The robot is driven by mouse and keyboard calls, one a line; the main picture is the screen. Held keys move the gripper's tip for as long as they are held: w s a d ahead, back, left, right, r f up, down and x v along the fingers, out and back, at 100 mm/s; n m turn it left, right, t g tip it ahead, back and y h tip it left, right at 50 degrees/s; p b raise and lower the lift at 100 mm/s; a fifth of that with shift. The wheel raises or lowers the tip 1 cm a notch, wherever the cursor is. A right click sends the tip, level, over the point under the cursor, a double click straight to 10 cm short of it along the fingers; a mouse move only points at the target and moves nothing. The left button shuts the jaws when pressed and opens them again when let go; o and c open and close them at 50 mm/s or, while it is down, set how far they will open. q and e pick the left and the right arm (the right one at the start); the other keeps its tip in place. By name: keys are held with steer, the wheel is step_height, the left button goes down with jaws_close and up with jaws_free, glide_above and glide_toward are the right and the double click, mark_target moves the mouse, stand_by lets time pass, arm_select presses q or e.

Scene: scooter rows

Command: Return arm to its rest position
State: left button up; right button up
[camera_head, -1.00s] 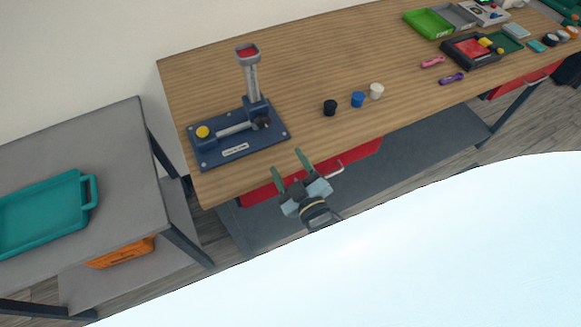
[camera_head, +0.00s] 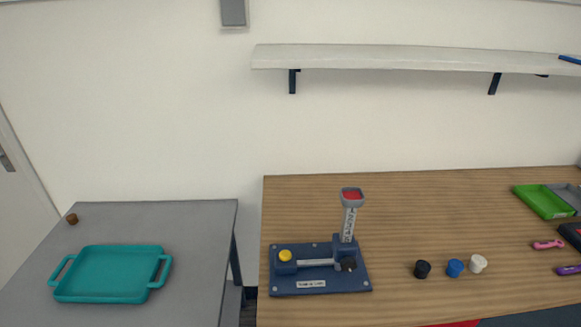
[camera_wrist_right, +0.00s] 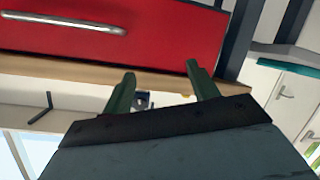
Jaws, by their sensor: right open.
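My right gripper (camera_wrist_right: 162,92) shows in the right wrist view. Its two green fingers stand apart with nothing between them. A red drawer front (camera_wrist_right: 170,35) with a metal handle (camera_wrist_right: 65,22) is beyond the fingers in that view, apart from them. Neither arm shows in the head view now, and my left gripper is out of sight.
The wooden table (camera_head: 420,220) holds a blue fixture (camera_head: 320,270) with an upright post, black (camera_head: 422,269), blue (camera_head: 455,268) and white (camera_head: 478,263) knobs, and a green tray (camera_head: 543,201). A grey table (camera_head: 200,225) at left bears a teal tray (camera_head: 112,272). A shelf (camera_head: 400,58) hangs above.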

steer(key=s+d+f+m+g+b, duration=0.15)
steer(key=s+f+g, duration=0.25)
steer(key=s+f, duration=0.55)
steer(key=s+d+f+g+b, duration=0.1)
steer(key=s+f+g+b, duration=0.3)
steer(key=f, duration=1)
arm_select(q)
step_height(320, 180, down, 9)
steer(key=b, duration=0.2)
arm_select(e)
steer(key=s+d+f+g, duration=0.1)
steer(key=s+d+f, duration=0.1)
steer(key=s, duration=0.4)
steer(key=s+d+f+m+g+h, duration=0.1)
steer(key=s+d+f+g, duration=0.1)
steer(key=s+f, duration=0.3)
steer(key=s+d+f+m+g, duration=0.1)
steer(key=s+d+f+g, duration=0.1)
steer(key=s, duration=0.5)
steer(key=shift+d+f+h, duration=0.3)
steer(key=shift+d+f, duration=0.45)
steer(key=shift+d, duration=0.15)
